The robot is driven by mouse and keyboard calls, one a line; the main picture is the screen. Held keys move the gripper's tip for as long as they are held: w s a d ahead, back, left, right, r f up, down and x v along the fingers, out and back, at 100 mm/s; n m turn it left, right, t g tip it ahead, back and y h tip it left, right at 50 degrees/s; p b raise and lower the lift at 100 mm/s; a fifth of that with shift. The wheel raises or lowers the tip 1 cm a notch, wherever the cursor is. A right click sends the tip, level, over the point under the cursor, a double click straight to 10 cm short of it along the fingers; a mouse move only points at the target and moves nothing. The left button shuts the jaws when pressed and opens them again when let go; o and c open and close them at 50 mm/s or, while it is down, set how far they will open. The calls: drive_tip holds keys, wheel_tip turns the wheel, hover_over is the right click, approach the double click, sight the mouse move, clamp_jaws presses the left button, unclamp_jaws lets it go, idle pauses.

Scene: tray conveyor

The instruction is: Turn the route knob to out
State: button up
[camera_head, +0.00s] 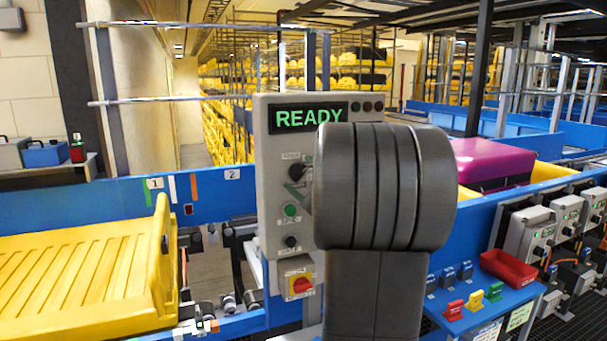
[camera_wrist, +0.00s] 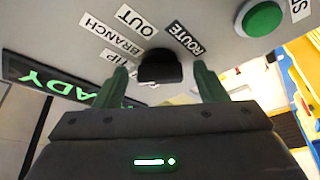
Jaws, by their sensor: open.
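The black route knob (camera_wrist: 160,66) sits on the grey control panel (camera_head: 272,150) and shows between my fingers in the wrist view. Labels OUT (camera_wrist: 136,20), BRANCH (camera_wrist: 109,36), one partly hidden ending in "IP", and ROUTE (camera_wrist: 185,38) surround it. I cannot tell which label the knob points at. My gripper (camera_wrist: 161,73) is open, with one green finger on each side of the knob and visible gaps between. In the head view the knob (camera_head: 297,172) shows at the left edge of my arm, which hides most of the gripper.
The panel also bears a lit READY display (camera_head: 309,117), a green button (camera_head: 290,210), a lower black knob (camera_head: 291,241) and a red switch on yellow (camera_head: 300,285). A yellow tray (camera_head: 75,275) lies left on the conveyor. A magenta case (camera_head: 492,163) stands right.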

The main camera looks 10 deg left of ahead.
drive_tip(key=c, duration=1)
